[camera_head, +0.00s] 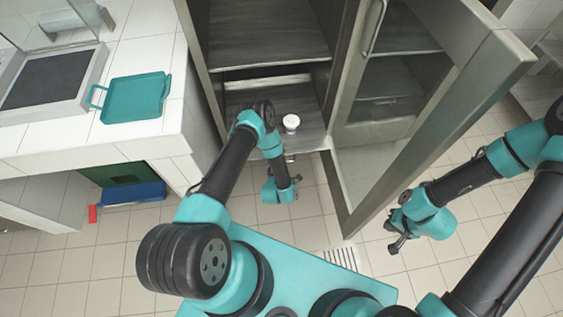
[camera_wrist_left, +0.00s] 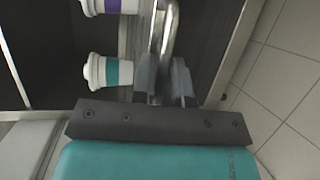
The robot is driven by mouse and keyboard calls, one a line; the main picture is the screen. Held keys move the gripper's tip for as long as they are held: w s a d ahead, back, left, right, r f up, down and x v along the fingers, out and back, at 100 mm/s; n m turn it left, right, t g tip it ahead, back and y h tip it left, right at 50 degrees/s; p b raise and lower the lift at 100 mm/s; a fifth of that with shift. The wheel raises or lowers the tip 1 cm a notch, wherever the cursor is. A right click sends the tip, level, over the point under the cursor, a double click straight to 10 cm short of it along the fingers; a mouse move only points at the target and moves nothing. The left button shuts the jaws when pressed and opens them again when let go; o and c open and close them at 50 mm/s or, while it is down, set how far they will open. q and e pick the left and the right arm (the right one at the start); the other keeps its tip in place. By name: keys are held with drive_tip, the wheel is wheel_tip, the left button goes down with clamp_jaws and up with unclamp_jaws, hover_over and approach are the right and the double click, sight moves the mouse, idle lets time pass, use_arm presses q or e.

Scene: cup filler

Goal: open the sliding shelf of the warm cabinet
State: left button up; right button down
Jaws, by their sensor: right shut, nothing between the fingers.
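The warm cabinet (camera_head: 270,57) stands at the top centre with its glass door (camera_head: 440,105) swung open to the right. Its low shelf (camera_head: 312,139) carries a white-lidded cup. In the left wrist view, a curved metal handle (camera_wrist_left: 168,38) runs between the two fingers of my left gripper (camera_wrist_left: 164,82). I cannot tell whether they clamp it. In the head view this gripper is at the low shelf's front, its fingers barely visible. My right gripper (camera_head: 397,243) is shut and empty, over the floor right of the door.
Two lidded cups, one with a purple band (camera_wrist_left: 112,6) and one with a teal band (camera_wrist_left: 110,72), are close beside the left gripper. A teal tray (camera_head: 135,98) lies on the white counter at left. The open door stands between my arms. Tiled floor is clear in front.

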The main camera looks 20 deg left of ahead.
use_arm(q)
drive_tip(key=o, duration=0.4)
drive_tip(key=shift+c, duration=0.2)
drive_tip(key=shift+s, duration=0.1)
drive_tip(key=v, duration=0.7)
drive_tip(key=shift+s+d+r, duration=0.1)
wheel_tip(320, 180, up, 7)
drive_tip(key=w+m+g+h, duration=0.1)
drive_tip(key=m+g+h, duration=0.4)
drive_tip(key=m, duration=0.4)
drive_tip(key=s+r+m+g+h, duration=0.1)
drive_tip(key=s+r+m+g, duration=0.8)
drive_tip(key=s+r, duration=0.4)
drive_tip(key=shift+r+m+g, duration=0.3)
drive_tip(key=shift+g, duration=0.2)
